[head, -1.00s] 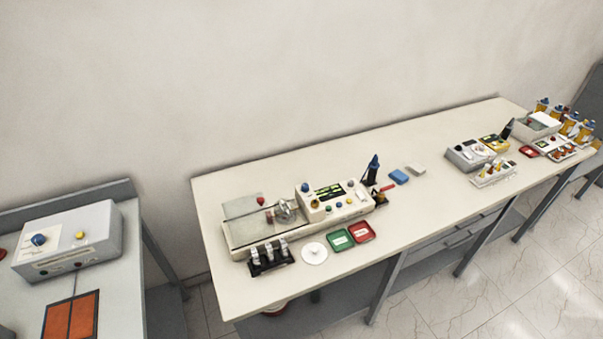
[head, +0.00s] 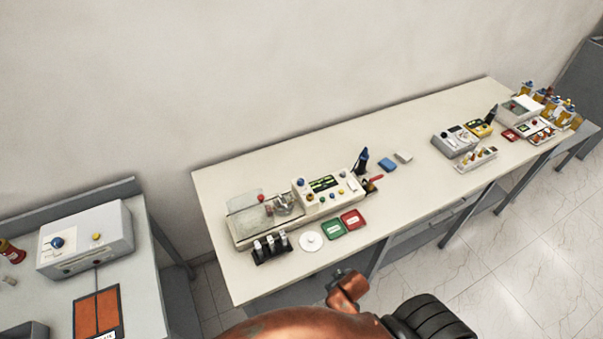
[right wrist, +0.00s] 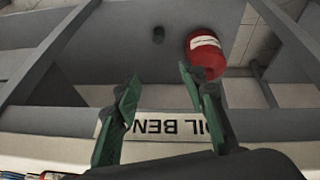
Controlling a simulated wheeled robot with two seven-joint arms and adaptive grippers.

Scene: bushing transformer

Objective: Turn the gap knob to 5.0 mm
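A pale tester (head: 326,192) with a dark display and several small coloured knobs sits on the middle bench. Clear-covered electrodes (head: 262,212) are at its left end. My left gripper is not in view.
Green (head: 332,229) and red (head: 352,219) trays and a white disc (head: 310,241) lie before the tester. A black rack (head: 271,249) stands beside them. A grey box (head: 86,241) is on the left bench. A red container (right wrist: 205,55) and an upside-down sign (right wrist: 160,126) are near the right gripper.

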